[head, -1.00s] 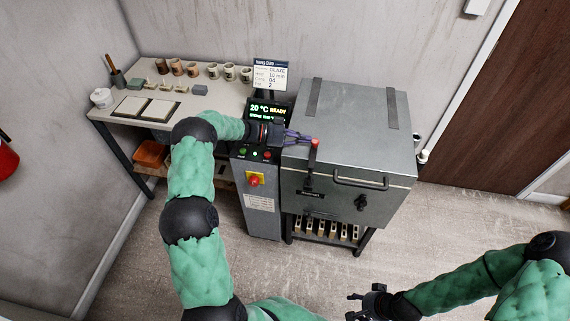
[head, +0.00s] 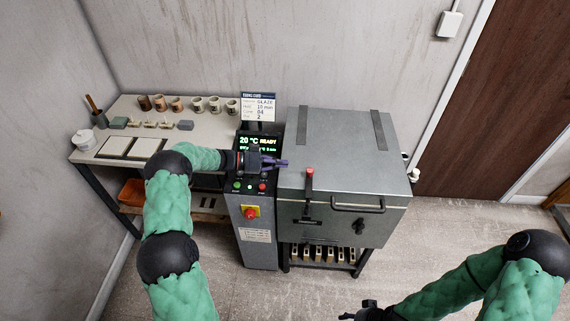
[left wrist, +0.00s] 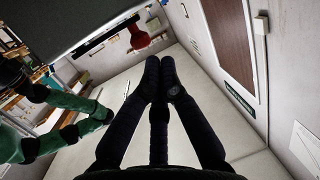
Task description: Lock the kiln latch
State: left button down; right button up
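The kiln (head: 340,150) is a grey metal box with its lid down. Its latch (head: 309,190) is a dark lever with a red tip, standing upright at the front left of the kiln above a small dark label plate. The red tip also shows in the left wrist view (left wrist: 138,38), beyond the fingers. My left gripper (head: 284,162) is left of the red tip, apart from it, in front of the control panel's top. Its fingertips (left wrist: 160,72) are together with nothing between them. My right gripper (head: 352,316) is low, cut by the bottom edge; its fingers are unclear.
A bar handle (head: 358,207) and a black knob (head: 358,226) stick out of the kiln's front. A table (head: 205,150) with cups is at left.

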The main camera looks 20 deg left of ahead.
pick_arm(q)
jog(key=s+a+r, duration=0.1)
jog(key=a, duration=0.6)
jog(key=shift+r+p, duration=0.25)
jog(key=shift+p, duration=0.1)
